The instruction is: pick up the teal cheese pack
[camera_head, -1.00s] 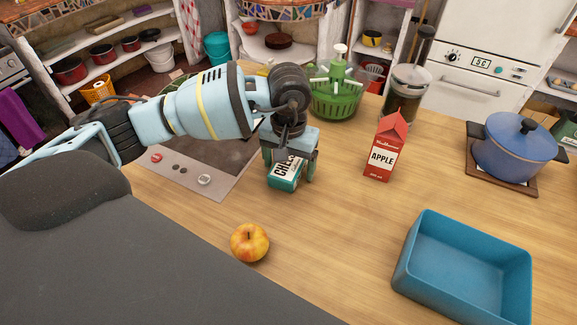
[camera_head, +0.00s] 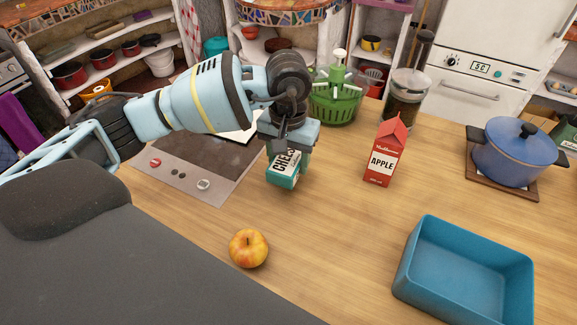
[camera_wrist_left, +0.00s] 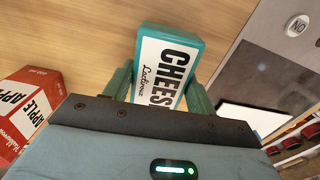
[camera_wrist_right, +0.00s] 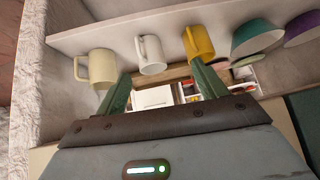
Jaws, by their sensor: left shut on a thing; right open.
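The teal cheese pack (camera_head: 284,170) has a white label. It is between the fingers of my left gripper (camera_head: 288,160), which is shut on it. In the left wrist view the pack (camera_wrist_left: 168,62) stands out between the two green fingertips of the left gripper (camera_wrist_left: 160,88), over the wooden counter. In the head view the gripper hides the pack's upper part. I cannot tell whether the pack's lower end touches the counter. My right gripper (camera_wrist_right: 165,92) shows only in its own wrist view, open and empty, facing a shelf.
A red apple carton (camera_head: 382,155) stands right of the pack. An apple (camera_head: 249,249) and a blue tray (camera_head: 409,262) are nearer. A hob (camera_head: 190,180), green spinner (camera_head: 338,105), glass press (camera_head: 404,102) and blue pot (camera_head: 513,160) are around. Mugs (camera_wrist_right: 151,55) stand on the shelf.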

